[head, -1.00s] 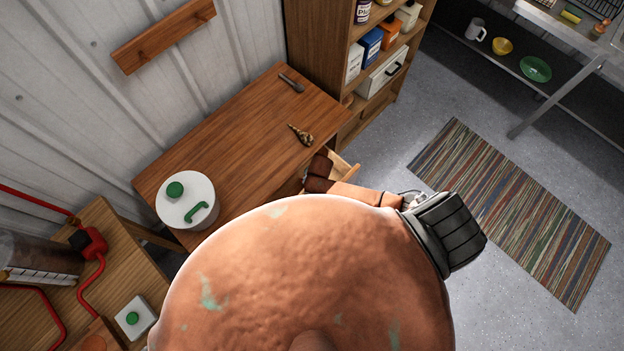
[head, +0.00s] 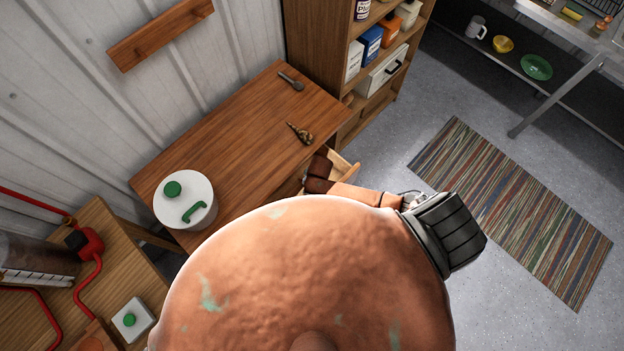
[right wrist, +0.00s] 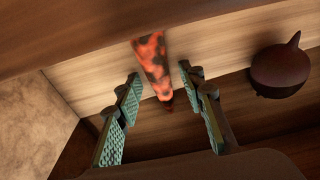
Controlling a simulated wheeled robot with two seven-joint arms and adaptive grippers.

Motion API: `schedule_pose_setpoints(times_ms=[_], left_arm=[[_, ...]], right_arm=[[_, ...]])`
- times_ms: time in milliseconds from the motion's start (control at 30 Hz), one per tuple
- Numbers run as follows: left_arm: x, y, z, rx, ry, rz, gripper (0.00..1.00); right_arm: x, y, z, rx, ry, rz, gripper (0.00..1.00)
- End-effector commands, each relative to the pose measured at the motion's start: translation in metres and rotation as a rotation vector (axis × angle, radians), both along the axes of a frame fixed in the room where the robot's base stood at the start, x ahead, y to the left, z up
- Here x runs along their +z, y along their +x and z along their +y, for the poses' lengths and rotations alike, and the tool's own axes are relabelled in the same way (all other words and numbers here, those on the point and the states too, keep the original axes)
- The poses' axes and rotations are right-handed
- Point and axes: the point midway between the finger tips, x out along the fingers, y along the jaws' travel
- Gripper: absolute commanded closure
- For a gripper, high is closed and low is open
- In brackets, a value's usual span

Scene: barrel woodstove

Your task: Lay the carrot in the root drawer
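A mottled orange-red and dark tapered root that looks like the carrot (right wrist: 152,62) lies on pale wood in the right wrist view. It sits just beyond and between the fingertips of my right gripper (right wrist: 161,76), which is open with gaps at both sides. The wood around it looks like the inside of the drawer (right wrist: 90,75). In the head view the open drawer (head: 345,168) sticks out under the table's right end, with my right arm over it; the gripper and most of the drawer are hidden. My left gripper is not in view.
A dark round beet-like root (right wrist: 279,70) lies to the right. On the table (head: 235,135) are a dark-and-yellow pointed object (head: 299,133), a small grey tool (head: 291,82) and a white lidded pot (head: 184,200). A shelf unit (head: 325,45) stands behind the table's right end.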

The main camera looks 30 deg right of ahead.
Motion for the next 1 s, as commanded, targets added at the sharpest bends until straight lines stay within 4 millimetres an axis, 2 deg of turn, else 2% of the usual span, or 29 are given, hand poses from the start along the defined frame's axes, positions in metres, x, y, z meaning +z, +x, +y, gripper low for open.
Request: schedule_pose_setpoints(times_ms=[133,233,500,700,833,1000], left_arm=[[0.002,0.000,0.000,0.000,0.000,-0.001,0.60],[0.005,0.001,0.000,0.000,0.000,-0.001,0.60],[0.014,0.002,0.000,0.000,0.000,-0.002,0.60],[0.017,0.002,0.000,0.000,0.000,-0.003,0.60],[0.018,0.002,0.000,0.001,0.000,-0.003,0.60],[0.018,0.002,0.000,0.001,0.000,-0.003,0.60]], right_arm=[[0.006,0.000,-0.001,0.000,-0.001,0.000,0.64],[0.019,-0.002,-0.001,0.000,0.000,-0.001,0.64],[0.076,-0.010,-0.003,0.000,0.002,-0.003,0.64],[0.107,-0.014,-0.005,0.001,0.001,-0.001,0.64],[0.118,-0.016,-0.006,0.000,0.001,0.001,0.64],[0.122,-0.017,-0.006,-0.001,0.001,0.000,0.64]])
